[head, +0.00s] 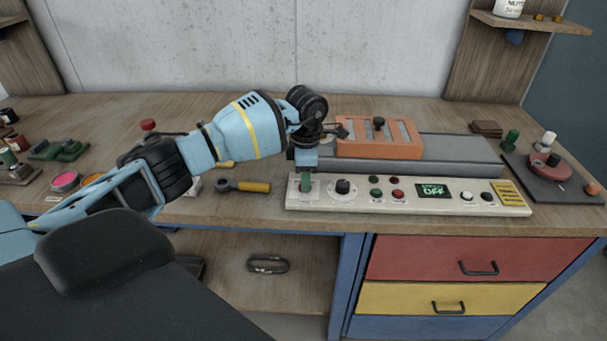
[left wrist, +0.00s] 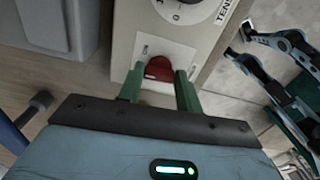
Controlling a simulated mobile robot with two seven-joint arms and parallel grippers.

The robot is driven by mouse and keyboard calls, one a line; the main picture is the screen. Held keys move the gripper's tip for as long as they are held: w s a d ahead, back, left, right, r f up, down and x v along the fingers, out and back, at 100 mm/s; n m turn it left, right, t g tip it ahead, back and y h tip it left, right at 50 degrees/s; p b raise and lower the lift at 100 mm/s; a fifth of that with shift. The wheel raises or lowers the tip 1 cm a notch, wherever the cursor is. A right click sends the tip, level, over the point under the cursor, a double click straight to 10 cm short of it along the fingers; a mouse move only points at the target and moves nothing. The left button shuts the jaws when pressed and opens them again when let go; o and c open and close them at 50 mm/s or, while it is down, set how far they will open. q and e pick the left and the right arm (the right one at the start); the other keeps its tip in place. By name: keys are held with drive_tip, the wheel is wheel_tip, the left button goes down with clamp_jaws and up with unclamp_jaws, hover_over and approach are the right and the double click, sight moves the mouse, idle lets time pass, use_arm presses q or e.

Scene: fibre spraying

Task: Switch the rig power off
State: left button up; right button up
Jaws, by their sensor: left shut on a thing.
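The rig's control panel (head: 420,197) is a long cream strip along the front of the grey rig on the bench. Its small display (head: 432,191) shows green text that includes OFF. My left gripper (head: 305,184) reaches down at the panel's left end. In the left wrist view a red switch (left wrist: 159,68) sits on a white plate between the green fingers of this gripper (left wrist: 160,80). The gripper is shut on the red switch. The arm hides part of that panel end in the head view. My right gripper is not in view.
A black knob (head: 343,187) and several round buttons line the panel. An orange block (head: 379,138) with slots sits on the rig. A yellow-handled tool (head: 245,186) lies left of the panel. A red round device (head: 546,163) stands on a dark plate at the right.

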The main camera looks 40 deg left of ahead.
use_arm(q)
drive_tip(key=n+p, duration=0.1)
drive_tip(key=n, duration=0.3)
drive_tip(key=shift+r, duration=0.1)
drive_tip(key=shift+n+p, duration=0.4)
drive_tip(key=shift+n, duration=0.7)
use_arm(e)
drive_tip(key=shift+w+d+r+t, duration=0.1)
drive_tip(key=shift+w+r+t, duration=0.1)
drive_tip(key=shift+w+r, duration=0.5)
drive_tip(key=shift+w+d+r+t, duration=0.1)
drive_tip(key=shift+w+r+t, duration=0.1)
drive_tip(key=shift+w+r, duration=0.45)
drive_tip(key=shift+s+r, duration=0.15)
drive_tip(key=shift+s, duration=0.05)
use_arm(q)
drive_tip(key=o, duration=1)
drive_tip(key=shift+r, duration=3.75)
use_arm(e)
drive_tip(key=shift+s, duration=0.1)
